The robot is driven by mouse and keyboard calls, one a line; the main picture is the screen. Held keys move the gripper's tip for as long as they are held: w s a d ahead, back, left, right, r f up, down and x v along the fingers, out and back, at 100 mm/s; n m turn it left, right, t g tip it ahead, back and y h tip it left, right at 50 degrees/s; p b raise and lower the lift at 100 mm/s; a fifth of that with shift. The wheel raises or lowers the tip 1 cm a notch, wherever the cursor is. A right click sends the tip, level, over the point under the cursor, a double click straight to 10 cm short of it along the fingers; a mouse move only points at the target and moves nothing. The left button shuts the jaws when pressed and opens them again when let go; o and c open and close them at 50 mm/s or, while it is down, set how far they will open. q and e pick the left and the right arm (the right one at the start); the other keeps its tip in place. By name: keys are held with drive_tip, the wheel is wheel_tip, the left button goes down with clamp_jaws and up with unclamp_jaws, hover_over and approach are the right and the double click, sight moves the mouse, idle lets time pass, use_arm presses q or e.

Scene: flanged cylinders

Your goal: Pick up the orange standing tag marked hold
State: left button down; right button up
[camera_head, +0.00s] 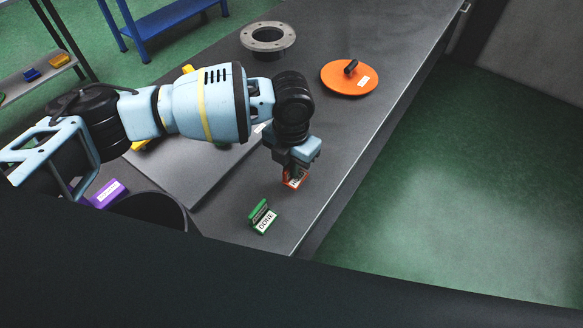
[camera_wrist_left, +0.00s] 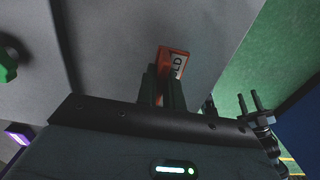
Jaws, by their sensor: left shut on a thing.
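The orange standing tag (camera_head: 295,180) is at the tip of my left gripper (camera_head: 291,172), above or on the grey table near its right edge. The left gripper is shut on it. In the left wrist view the orange tag (camera_wrist_left: 173,60) sits between the two dark fingers (camera_wrist_left: 162,85), with the letters "LD" showing on its white label. The fingers hide the rest of the word. I cannot tell whether the tag touches the table.
A green tag marked DONE (camera_head: 263,217) stands close by, toward the front. An orange disc with a dark handle (camera_head: 349,78) and a grey flanged cylinder (camera_head: 267,38) are farther back. A purple tag (camera_head: 108,193) lies left. The table (camera_head: 352,140) is bare right of the gripper.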

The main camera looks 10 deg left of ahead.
use_arm(q)
drive_tip(key=shift+s+d+r, duration=0.1)
drive_tip(key=shift+s+r, duration=0.15)
drive_tip(key=shift+r, duration=0.8)
drive_tip(key=s+d, duration=0.2)
drive_tip(key=s, duration=0.5)
drive_tip(key=s+d+r, duration=0.1)
drive_tip(key=s+d, duration=0.2)
drive_tip(key=s, duration=0.4)
drive_tip(key=shift+s+r, duration=0.2)
drive_tip(key=shift+s, duration=0.1)
drive_tip(key=n, duration=0.2)
drive_tip(key=w+a+n, duration=0.1)
drive_tip(key=shift+r+n, duration=0.25)
drive_tip(key=shift+n, duration=0.15)
drive_tip(key=w+a+r+m, duration=0.1)
drive_tip(key=w+a+m, duration=0.2)
drive_tip(key=a+m, duration=0.5)
drive_tip(key=w+a+r+m, duration=0.2)
drive_tip(key=a+m, duration=0.6)
drive_tip(key=m, duration=1.9)
drive_tip(key=shift+w+r, duration=0.3)
drive_tip(key=shift+w, duration=0.15)
